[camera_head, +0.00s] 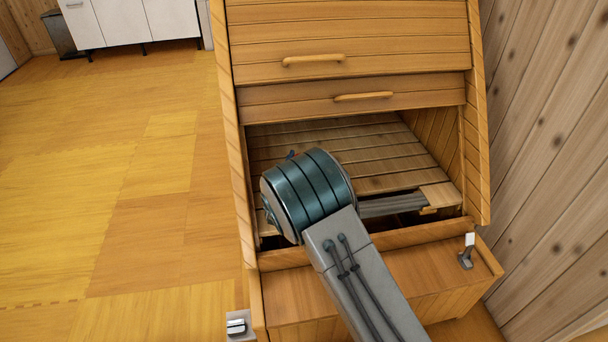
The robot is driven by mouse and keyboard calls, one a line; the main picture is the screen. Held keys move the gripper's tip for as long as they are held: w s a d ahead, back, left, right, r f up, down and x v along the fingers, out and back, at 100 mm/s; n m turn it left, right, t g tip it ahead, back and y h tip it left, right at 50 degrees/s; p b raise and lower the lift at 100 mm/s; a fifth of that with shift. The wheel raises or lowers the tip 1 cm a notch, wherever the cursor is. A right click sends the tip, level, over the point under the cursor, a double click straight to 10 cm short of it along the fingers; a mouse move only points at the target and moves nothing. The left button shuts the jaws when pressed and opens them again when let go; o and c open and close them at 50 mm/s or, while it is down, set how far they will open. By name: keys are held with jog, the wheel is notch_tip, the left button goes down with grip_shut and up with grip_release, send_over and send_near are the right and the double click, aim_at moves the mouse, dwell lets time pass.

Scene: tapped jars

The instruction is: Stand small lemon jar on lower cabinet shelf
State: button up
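The wooden cabinet (350,40) stands in the middle of the head view, with an open compartment below its upper fronts. A slatted wooden shelf surface (375,155) shows inside this opening. My arm comes up from the bottom and reaches to the opening, its thick teal joint covering the left and middle of the shelf. My gripper is hidden, so its state and any load cannot be seen. No lemon jar is visible anywhere in the view.
Two wooden handles (313,60) (363,97) mark the closed fronts above the opening. A wooden panel (440,303) juts out below, with a metal fitting (466,251) at its right. A plank wall (555,150) stands close on the right. The floor (120,200) at left is clear.

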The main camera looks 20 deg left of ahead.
jog(key=shift+w+a+f, duration=0.25)
jog(key=shift+w+f, duration=0.1)
jog(key=shift+w, duration=0.2)
jog(key=shift+w+a+f, duration=0.25)
jog(key=shift+w+f, duration=0.1)
jog(key=shift+w, duration=0.15)
jog(key=shift+f+b, duration=1.25)
jog(key=shift+f, duration=0.65)
jog(key=shift+f, duration=0.2)
jog(key=o, duration=1.2)
jog(key=shift+o, duration=0.2)
jog(key=shift+r, duration=0.25)
jog(key=s+p, duration=0.1)
jog(key=s, duration=0.3)
jog(key=s+d+p, duration=0.1)
jog(key=s, duration=0.3)
jog(key=s+d+p, duration=0.1)
jog(key=s, duration=0.3)
jog(key=shift+f+p, duration=0.1)
jog(key=shift+p, duration=0.25)
